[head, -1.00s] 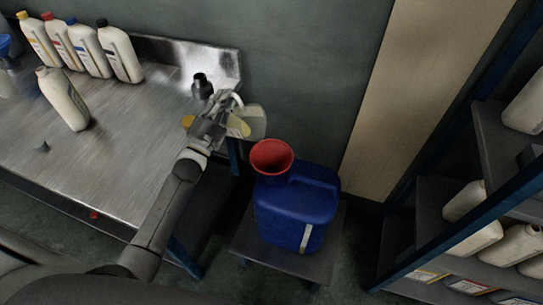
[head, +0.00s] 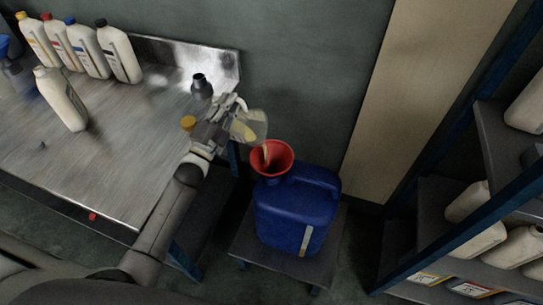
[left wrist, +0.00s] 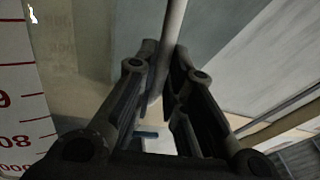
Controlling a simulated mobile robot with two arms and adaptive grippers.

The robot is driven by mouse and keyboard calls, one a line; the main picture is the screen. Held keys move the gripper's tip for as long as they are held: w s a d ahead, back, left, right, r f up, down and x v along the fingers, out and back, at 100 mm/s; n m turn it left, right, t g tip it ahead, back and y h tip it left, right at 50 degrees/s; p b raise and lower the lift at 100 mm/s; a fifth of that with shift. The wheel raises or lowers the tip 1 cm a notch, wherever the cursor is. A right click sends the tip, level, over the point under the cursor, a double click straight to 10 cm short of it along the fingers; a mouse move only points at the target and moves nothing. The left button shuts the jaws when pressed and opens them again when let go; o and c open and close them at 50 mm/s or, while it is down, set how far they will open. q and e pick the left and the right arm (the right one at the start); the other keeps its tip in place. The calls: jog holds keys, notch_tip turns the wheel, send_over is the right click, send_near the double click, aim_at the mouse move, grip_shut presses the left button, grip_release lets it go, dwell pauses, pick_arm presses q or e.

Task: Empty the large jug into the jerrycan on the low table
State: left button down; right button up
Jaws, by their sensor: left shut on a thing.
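The large jug (head: 258,122) is a translucent container with yellowish oil in it, tilted over the funnel. My left gripper (head: 232,108) is shut on the jug's handle; the handle also shows between the fingers in the left wrist view (left wrist: 172,30). Red graduation marks on the jug show at the left of that view. A yellowish stream runs from the jug into the red funnel (head: 285,152). The funnel sits in the mouth of the blue jerrycan (head: 290,222), which stands on the low table (head: 262,260). My right gripper is not in view.
A metal workbench (head: 90,150) at the left carries several white bottles (head: 118,55), a dark grey spout piece (head: 201,88) and a yellow cap (head: 188,123). A shelf rack (head: 430,215) with white bottles stands at the right. A wall is close behind the jerrycan.

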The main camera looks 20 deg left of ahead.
aim_at(239, 115)
pick_arm(q)
jog(key=shift+s+d+m+h, duration=0.2)
jog(key=shift+d+m, duration=0.35)
jog(key=shift+d, duration=0.25)
jog(key=shift+s+d+m+h, duration=0.2)
jog(key=shift+d+m, duration=0.35)
jog(key=shift+d, duration=0.2)
dwell(0.4)
